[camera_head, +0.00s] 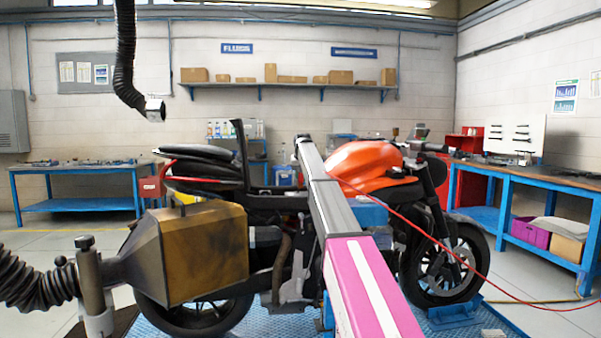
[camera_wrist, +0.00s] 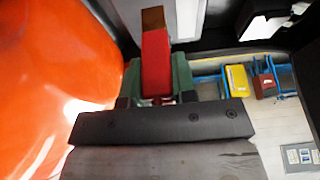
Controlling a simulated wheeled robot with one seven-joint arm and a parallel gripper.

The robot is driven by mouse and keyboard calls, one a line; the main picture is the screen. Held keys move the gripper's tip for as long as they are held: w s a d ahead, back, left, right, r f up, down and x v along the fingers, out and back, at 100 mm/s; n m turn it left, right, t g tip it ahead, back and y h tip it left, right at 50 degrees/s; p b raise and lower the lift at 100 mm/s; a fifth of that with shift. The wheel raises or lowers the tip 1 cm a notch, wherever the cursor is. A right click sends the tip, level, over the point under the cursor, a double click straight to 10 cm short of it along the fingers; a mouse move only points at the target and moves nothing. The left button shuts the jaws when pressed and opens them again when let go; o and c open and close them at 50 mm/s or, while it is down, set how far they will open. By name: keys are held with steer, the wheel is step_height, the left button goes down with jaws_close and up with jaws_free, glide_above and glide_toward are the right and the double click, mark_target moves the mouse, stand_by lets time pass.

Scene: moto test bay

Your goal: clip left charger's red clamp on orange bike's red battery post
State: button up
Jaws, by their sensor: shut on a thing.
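In the wrist view my gripper (camera_wrist: 157,88), with green fingers, is shut on a red clamp (camera_wrist: 155,60) with a copper-brown tip. The clamp points away from my wrist. The orange bike's tank (camera_head: 362,165) shows in the head view, and its orange surface (camera_wrist: 45,75) fills the left of the wrist view, close beside the gripper. A red box (camera_head: 151,187) at the left may be a charger; I cannot be sure. The red battery post cannot be made out in either view. My arm hides the bike's middle in the head view, and the gripper cannot be seen there.
A brown exhaust hood (camera_head: 195,250) stands in front of the bike's rear. A red cable (camera_head: 462,262) runs from the bike to the right. Blue workbenches (camera_head: 75,168) line the walls. In the wrist view a yellow box (camera_wrist: 238,81) and a red box (camera_wrist: 265,86) appear at the right.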

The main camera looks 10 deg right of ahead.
mark_target(301, 186)
steer(key=shift+f, duration=1.6)
steer(key=shift+s, duration=0.2)
steer(key=shift+f, duration=0.55)
stand_by(1.1)
steer(key=o, duration=1)
steer(key=shift+c, duration=0.2)
steer(key=v, duration=1.1)
steer(key=shift+f, duration=0.1)
